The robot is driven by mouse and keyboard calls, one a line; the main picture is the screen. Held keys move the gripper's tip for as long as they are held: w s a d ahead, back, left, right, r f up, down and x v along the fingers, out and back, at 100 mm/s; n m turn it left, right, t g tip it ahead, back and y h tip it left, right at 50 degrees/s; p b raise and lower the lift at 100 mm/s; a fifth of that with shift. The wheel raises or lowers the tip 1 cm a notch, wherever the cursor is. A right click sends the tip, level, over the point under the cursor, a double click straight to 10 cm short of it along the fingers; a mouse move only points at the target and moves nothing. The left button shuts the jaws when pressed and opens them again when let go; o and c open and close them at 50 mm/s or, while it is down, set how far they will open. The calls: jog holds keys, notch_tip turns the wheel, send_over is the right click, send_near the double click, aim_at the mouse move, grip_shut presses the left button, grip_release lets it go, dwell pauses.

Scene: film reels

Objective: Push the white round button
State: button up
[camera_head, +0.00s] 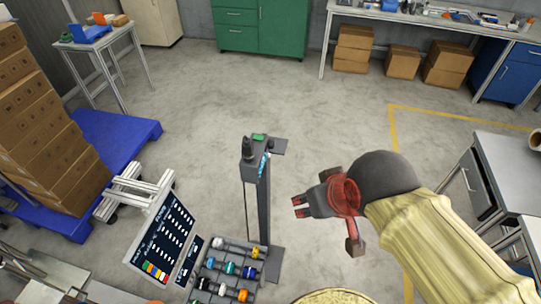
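No white round button can be made out for certain. A dark post (263,205) stands at the middle, with a black knob (248,150), a green patch (258,138) and a small light-blue part (264,163) at its top. My gripper (300,207), dark with reddish parts, hangs in the air to the right of the post, pointing left and apart from it. Its two fingertips look close together; whether they are open is too small to tell. Nothing is visible between them.
A tilted dark panel (166,238) with white marks and coloured squares stands left of the post. A rack of coloured round pieces (227,272) is below. A blue pallet (133,136) with boxes (38,120) is at left, a grey cabinet (510,165) at right. Bare floor lies behind.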

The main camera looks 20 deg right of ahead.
jog(key=shift+c, duration=1.2)
grip_shut()
dwell(0.3)
